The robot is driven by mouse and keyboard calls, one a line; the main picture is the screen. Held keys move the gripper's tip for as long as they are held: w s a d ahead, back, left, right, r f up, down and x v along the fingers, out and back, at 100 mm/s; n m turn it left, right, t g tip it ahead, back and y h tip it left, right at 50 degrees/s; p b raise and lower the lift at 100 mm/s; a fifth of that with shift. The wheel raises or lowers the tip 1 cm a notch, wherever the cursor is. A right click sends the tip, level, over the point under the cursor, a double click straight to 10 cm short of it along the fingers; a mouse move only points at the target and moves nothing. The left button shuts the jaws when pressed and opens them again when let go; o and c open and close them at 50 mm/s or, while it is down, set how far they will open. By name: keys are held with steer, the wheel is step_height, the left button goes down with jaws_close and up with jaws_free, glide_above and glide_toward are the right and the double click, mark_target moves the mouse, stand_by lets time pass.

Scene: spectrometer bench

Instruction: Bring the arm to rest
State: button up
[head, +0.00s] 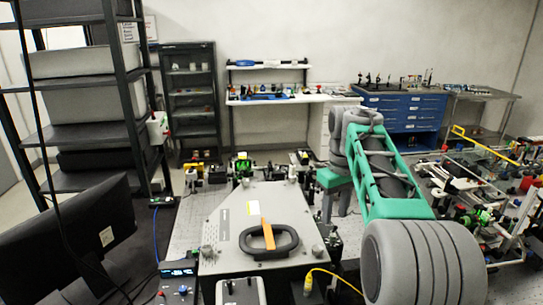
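My arm reaches from the lower right into the middle of the head view, with grey rounded joints and a green lattice link. My gripper (336,212) is at its far end, beside the right edge of a grey metal plate (232,222) on the bench. Its two grey fingers point down below a green body, with a gap between them and nothing seen in it. The fingertips are small here, and I cannot tell how far they are above the bench.
A black handle (268,252) with an orange strip sits on the plate. A monitor (75,245) and a tall shelf rack (85,130) stand at left. Optical parts and a metal frame (490,200) crowd the right. A blue drawer cabinet (405,110) is at the back.

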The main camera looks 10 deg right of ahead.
steer(key=s+a+f+m+t, duration=0.1)
steer(key=s+a+m+t, duration=0.1)
steer(key=s+a, duration=0.65)
steer(key=s+a+f+m+t+b, duration=0.1)
steer(key=s+a+f+t, duration=0.1)
steer(key=s+f, duration=0.7)
steer(key=s, duration=0.3)
steer(key=shift+m, duration=0.4)
jaws_close()
